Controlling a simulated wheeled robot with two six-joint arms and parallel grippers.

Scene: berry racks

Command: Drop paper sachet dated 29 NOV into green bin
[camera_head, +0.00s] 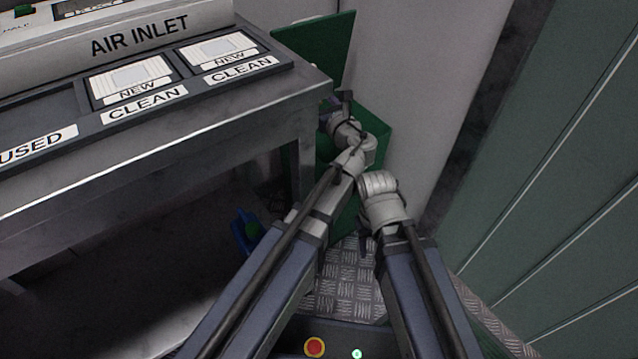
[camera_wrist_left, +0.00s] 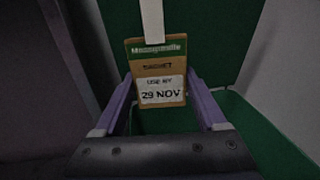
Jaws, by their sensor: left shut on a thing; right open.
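The brown paper sachet (camera_wrist_left: 158,68) shows in the left wrist view, with a green band on top and a white label reading USE BY 29 NOV. My left gripper (camera_wrist_left: 160,92) is shut on it and holds it upright between its purple fingers. The green bin (camera_wrist_left: 268,135) lies below and behind the sachet in that view. In the head view the green bin (camera_head: 376,152) stands right of the steel table, with its lid raised. My left gripper (camera_head: 337,102) is there over the bin, partly hidden. My right gripper (camera_head: 366,246) is open and empty, lower down near the bin.
The steel table (camera_head: 170,170) on the left carries the air inlet unit (camera_head: 140,40) and a tray with two NEW filters (camera_head: 130,80), labelled CLEAN. A blue object (camera_head: 245,235) is under the table. A pale wall stands behind the bin, green panels (camera_head: 560,200) to the right.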

